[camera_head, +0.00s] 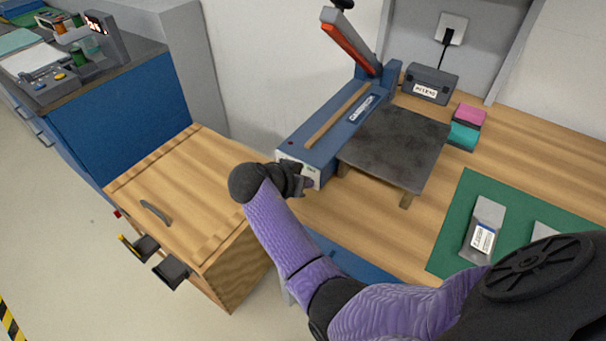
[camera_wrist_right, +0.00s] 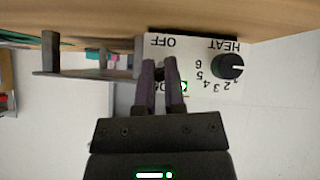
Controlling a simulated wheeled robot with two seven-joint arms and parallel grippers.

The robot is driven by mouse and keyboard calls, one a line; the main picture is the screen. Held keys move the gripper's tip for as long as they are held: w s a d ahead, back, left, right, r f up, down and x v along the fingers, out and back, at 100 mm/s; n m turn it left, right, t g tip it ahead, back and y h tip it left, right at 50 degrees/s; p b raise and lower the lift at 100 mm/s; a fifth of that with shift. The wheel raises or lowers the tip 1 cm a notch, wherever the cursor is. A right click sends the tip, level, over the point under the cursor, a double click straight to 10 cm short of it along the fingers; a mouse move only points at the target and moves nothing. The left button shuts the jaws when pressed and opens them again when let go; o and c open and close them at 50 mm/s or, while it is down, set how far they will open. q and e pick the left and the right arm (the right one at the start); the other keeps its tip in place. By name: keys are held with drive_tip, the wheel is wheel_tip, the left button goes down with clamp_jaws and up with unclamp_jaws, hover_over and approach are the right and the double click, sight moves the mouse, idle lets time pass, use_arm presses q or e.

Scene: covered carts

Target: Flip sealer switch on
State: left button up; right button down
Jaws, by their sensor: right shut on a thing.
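The blue sealer (camera_head: 330,135) stands on the wooden bench with its lever arm (camera_head: 350,45) raised. My right gripper (camera_head: 302,180) is at its white front panel (camera_head: 314,171). In the right wrist view the panel (camera_wrist_right: 205,62) appears upside down, with an OFF label, a HEAT dial (camera_wrist_right: 230,65) and a small green light (camera_wrist_right: 184,87). The fingers of the right gripper (camera_wrist_right: 160,70) are shut on the small dark switch (camera_wrist_right: 160,68) by the OFF label. The fingers hide most of the switch and partly cover the label opposite OFF. My left gripper is not in view.
A dark plate on legs (camera_head: 395,145) stands beside the sealer. A grey box (camera_head: 430,82), pink and teal blocks (camera_head: 463,134) and a green mat (camera_head: 455,225) with pouches lie to the right. A wooden cabinet (camera_head: 185,190) stands left, with open floor beyond it.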

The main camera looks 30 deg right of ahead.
drive_tip(key=shift+r+y, duration=0.1)
drive_tip(key=shift+y, duration=0.2)
drive_tip(key=c, duration=0.7)
unclamp_jaws()
drive_tip(key=shift+p, duration=0.3)
drive_tip(key=p+v, duration=0.7)
drive_tip(key=v, duration=0.2)
drive_tip(key=shift+a+r, duration=0.3)
